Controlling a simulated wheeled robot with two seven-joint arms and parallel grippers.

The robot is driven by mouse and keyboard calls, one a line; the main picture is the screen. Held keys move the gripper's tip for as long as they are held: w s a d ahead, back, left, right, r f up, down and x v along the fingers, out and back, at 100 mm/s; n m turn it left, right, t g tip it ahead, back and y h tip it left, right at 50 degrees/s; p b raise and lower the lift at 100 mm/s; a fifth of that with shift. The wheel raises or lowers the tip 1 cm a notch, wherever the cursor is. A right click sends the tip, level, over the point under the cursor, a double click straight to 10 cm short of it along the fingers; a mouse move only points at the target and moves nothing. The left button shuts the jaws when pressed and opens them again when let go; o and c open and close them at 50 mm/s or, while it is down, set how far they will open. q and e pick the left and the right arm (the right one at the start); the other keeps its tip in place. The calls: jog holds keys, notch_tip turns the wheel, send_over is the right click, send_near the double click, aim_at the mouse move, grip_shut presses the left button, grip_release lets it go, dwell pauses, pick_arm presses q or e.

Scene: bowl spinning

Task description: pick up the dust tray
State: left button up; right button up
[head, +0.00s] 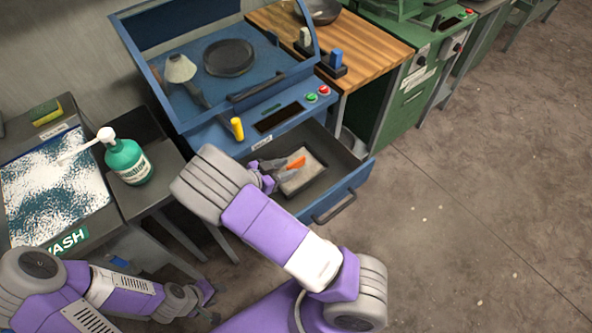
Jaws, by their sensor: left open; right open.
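A pale, shallow tray (307,178), which looks like the dust tray, lies in the open drawer (349,183) of the blue machine. An orange-and-grey object (297,163) is at its upper part; what it is cannot be told clearly. My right gripper (277,174) is over the drawer at the tray's left side, open, partly hidden behind my own wrist. Whether it touches the tray cannot be told. My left gripper (208,298) is low at the lower left, open and empty, away from the drawer.
The blue machine (190,115) has a dark disc (229,57) inside and a yellow handle (237,128) in front. A wash basin (55,190) and green soap bottle (127,162) stand left. A wooden bench (375,50) is behind right. The floor at right is clear.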

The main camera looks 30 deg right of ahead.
jog(key=shift+c, duration=0.4)
grip_shut()
jog(key=shift+r, duration=0.1)
